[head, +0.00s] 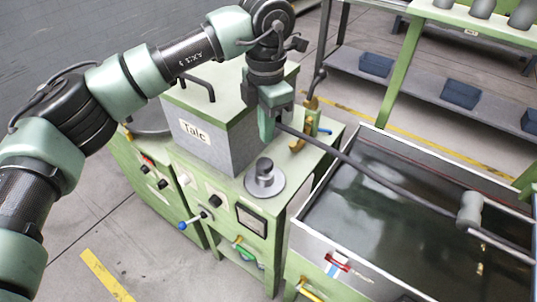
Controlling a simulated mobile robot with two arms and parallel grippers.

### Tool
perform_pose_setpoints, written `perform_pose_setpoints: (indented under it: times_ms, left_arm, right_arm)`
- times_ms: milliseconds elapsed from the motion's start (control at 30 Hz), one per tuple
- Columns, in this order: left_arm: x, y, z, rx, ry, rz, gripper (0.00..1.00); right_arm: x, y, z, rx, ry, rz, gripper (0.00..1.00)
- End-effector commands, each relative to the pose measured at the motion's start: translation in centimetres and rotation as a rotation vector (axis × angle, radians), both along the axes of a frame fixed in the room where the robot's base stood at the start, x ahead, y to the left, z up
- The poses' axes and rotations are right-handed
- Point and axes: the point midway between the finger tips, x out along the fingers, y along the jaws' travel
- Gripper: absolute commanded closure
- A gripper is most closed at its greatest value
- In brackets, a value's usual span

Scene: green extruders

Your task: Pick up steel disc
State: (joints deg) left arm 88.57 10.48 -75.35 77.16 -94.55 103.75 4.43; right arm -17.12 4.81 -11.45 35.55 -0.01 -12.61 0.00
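A round steel disc (264,182) with a raised cylindrical knob lies flat on the green machine top, in front of the box labelled Talc. My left gripper (267,128) points down above and behind the disc in the picture, apart from it. Its fingers are seen nearly edge-on and overlap, so their opening is unclear. No disc shows between them. My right gripper is out of view.
The grey Talc box (212,142) stands left of the disc. A dark rod (385,184) runs from near my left gripper across the liquid-filled tank (322,262) at right. A brass-coloured fitting (304,128) stands right of the gripper.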

Motion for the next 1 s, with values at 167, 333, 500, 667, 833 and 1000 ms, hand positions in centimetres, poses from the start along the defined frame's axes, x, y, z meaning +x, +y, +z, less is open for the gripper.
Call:
perform_pose_setpoints:
  times_ms: [167,333,500,667,833,1000]
  left_arm:
    - [0.1,0.0,3.7,0.0,-0.004,0.0,1.0]
    - [0.0,0.0,5.4,0.001,0.0,0.0,1.0]
    - [0.1,0.1,6.1,0.001,-0.002,0.0,1.0]
    - [0.1,0.1,6.1,0.001,-0.002,0.0,1.0]
    - [0.1,0.1,6.1,0.0,-0.002,0.001,0.69]
    - [0.1,0.1,6.1,0.0,-0.002,0.001,0.21]
  right_arm:
    - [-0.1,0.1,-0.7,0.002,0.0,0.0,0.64]
    - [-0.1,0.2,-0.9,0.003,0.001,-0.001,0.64]
    - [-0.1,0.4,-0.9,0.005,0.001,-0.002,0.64]
    - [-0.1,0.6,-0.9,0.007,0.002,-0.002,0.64]
    - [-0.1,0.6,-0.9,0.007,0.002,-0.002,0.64]
    - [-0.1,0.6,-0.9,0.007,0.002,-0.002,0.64]
